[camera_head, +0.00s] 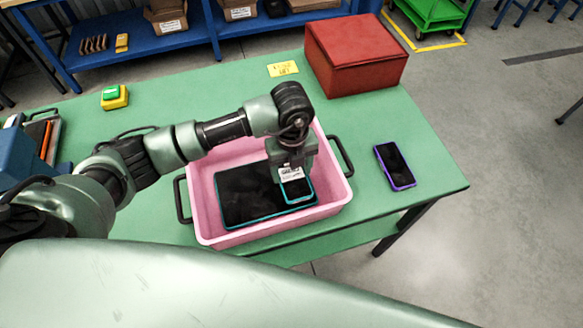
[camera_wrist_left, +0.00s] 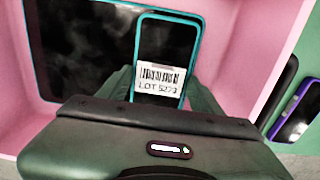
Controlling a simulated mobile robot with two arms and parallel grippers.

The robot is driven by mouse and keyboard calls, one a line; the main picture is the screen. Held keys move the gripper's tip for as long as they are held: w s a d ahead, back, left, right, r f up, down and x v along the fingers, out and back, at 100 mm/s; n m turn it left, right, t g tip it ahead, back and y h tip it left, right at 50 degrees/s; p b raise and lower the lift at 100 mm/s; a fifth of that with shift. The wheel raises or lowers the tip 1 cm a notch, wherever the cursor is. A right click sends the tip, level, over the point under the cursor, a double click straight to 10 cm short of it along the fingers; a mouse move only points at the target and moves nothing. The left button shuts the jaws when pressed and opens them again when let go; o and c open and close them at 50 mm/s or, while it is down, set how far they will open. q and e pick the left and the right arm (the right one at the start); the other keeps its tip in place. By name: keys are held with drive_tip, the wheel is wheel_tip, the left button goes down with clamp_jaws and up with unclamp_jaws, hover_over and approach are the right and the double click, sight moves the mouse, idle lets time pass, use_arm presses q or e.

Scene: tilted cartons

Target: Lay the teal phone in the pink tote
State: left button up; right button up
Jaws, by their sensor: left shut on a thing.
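The pink tote (camera_head: 222,239) stands on the green table, with dark handles at its ends. A large dark tablet (camera_head: 245,195) with a teal rim lies in it; its glossy screen (camera_wrist_left: 85,50) also shows in the wrist view. My left gripper (camera_head: 292,172) points down inside the tote at its right part. It is shut on the teal phone (camera_head: 296,188), whose dark face and white barcode label show in the wrist view (camera_wrist_left: 163,40). The phone overlaps the tablet's right end in view; I cannot tell whether they touch. My right gripper is not in view.
A purple phone (camera_head: 395,166) lies on the table right of the tote. A red box (camera_head: 356,56) stands behind it, near a yellow note (camera_head: 283,69). A green and yellow button box (camera_head: 114,97) stands at the left. Table around the purple phone is clear.

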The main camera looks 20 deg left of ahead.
use_arm(q)
drive_tip(key=shift+f+b, duration=0.3)
drive_tip(key=shift+f, duration=0.15)
drive_tip(key=o, duration=1.7)
drive_tip(key=shift+o, duration=0.2)
drive_tip(key=shift+r, duration=0.1)
drive_tip(key=shift+r+p, duration=0.25)
drive_tip(key=shift+p, duration=0.05)
drive_tip(key=shift+r+p, duration=0.4)
drive_tip(key=shift+r, duration=0.05)
wheel_tip(320, 180, up, 12)
drive_tip(key=b, duration=0.3)
